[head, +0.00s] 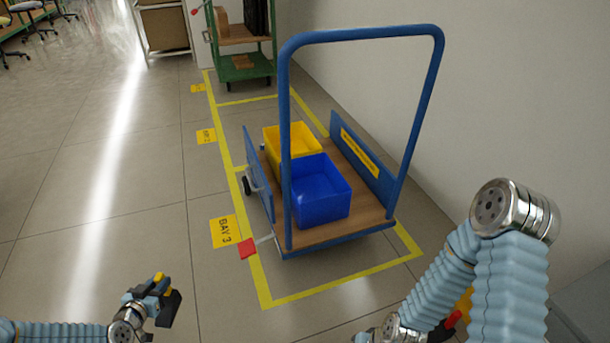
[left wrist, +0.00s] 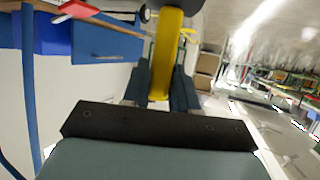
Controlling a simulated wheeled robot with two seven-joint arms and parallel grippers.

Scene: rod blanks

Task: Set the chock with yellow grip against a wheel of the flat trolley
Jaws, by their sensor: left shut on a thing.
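My left gripper (head: 150,292) is at the lower left of the head view, shut on the yellow grip of a black chock (head: 169,308). The yellow grip (left wrist: 167,50) shows between the two fingers in the left wrist view, with part of the dark chock body beyond it. The chock is held left of and nearer than the flat trolley (head: 333,232). The trolley has a blue frame and a wooden deck. One dark wheel (head: 246,186) shows at its left side; the other wheels are hidden.
A blue bin (head: 321,192) and a yellow bin (head: 287,142) stand on the trolley. A red pedal (head: 247,249) sticks out at its near left corner. Yellow floor lines mark Bay 3. A green trolley (head: 243,68) stands behind. The floor to the left is clear; a wall is at right.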

